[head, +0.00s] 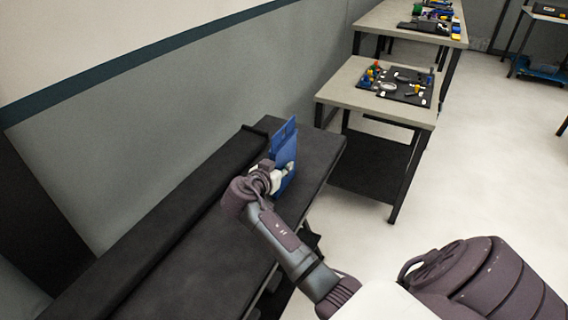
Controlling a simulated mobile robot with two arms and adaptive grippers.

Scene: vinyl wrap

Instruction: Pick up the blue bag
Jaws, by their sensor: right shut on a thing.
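The blue bag (284,145) stands roughly upright at the far end of a long black bench, close to the wall. My right gripper (283,172) is at the near side of the bag and is shut on it. The fingertips are partly hidden by the wrist and the bag. I cannot tell whether the bag's lower edge touches the bench top. My left gripper is not in view.
The black bench (180,245) is bare toward the near left, with a raised black ledge along the wall. A grey table (345,92) with small colourful items stands beyond the bench. Another table (385,20) stands farther back.

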